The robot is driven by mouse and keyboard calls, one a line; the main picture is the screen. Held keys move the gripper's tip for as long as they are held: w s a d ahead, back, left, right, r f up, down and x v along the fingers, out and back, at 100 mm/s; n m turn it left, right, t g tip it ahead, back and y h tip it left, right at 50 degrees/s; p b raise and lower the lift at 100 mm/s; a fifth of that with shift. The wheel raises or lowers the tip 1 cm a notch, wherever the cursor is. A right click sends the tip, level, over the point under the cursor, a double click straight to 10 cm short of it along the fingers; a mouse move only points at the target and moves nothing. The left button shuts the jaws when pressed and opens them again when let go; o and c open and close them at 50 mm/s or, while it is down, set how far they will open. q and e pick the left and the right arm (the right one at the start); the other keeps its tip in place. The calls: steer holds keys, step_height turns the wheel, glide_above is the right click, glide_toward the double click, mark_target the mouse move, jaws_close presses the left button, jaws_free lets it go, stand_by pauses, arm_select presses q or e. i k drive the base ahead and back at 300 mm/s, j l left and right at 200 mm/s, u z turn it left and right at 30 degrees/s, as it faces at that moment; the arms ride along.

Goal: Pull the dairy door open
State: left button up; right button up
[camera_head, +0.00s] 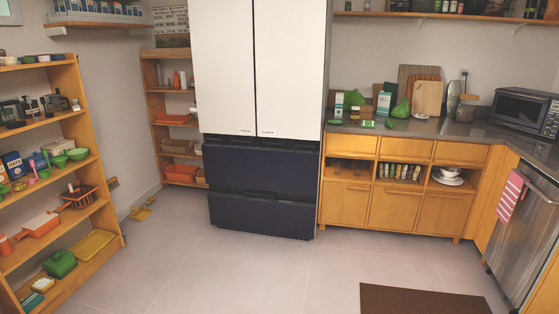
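A tall fridge stands against the back wall, with two white upper doors and two dark navy drawers (262,168) below. The left white door (222,65) and the right white door (290,65) are both shut, with a narrow vertical gap between them. Each door has a small dark label near its lower inner corner, too small to read surely, so I cannot tell which is the dairy door. No handles stand out on the doors. Neither of my grippers is in view.
The tiled floor (235,265) before the fridge is clear. A wooden shelf unit (95,158) with containers stands at left. Wooden cabinets (385,208) adjoin the fridge at right, with a microwave (522,108) on the counter. A brown mat (420,300) lies front right.

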mark_target(291, 36)
steer(key=i+j+u, duration=0.1)
steer(key=i+u, duration=0.35)
steer(key=i, duration=1.55)
